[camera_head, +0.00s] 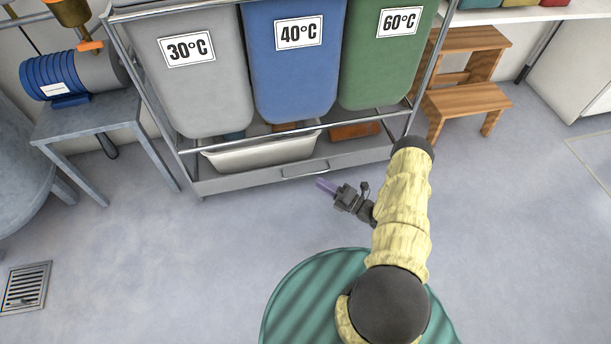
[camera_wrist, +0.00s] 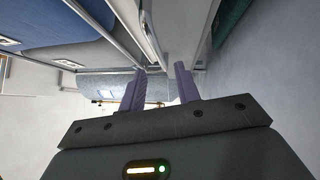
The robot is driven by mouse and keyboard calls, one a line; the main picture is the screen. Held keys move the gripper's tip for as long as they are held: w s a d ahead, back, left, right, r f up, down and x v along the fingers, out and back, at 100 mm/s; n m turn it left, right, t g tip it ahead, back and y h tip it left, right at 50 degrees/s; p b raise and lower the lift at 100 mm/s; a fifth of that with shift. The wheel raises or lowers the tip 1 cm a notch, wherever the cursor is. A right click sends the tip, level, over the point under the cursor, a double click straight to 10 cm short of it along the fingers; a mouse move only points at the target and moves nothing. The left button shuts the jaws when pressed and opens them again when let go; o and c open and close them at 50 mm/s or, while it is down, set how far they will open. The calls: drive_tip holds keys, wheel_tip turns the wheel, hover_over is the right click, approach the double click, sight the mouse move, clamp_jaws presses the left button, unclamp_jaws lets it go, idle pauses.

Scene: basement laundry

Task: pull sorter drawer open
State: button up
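The sorter (camera_head: 187,160) is a grey metal frame holding three bins. Its low grey drawer (camera_head: 240,183) runs along the bottom and looks shut, its front flush with the frame. My gripper (camera_head: 322,184) is just in front of the drawer, slightly right of and below the handle in the head view. In the wrist view my gripper (camera_wrist: 160,68) shows two purple fingers standing apart with nothing clearly between them. I cannot tell whether a finger touches the handle.
Grey, blue and green bins (camera_head: 295,70) stand above the drawer. A wooden step stool (camera_head: 468,85) stands at right, a grey bench (camera_head: 90,115) at left. The floor before the drawer is clear.

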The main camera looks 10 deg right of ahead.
sight(306, 174)
drive_tip(key=b+x, duration=0.1)
drive_tip(key=x, duration=0.6)
drive_tip(key=shift+a, duration=0.15)
clamp_jaws()
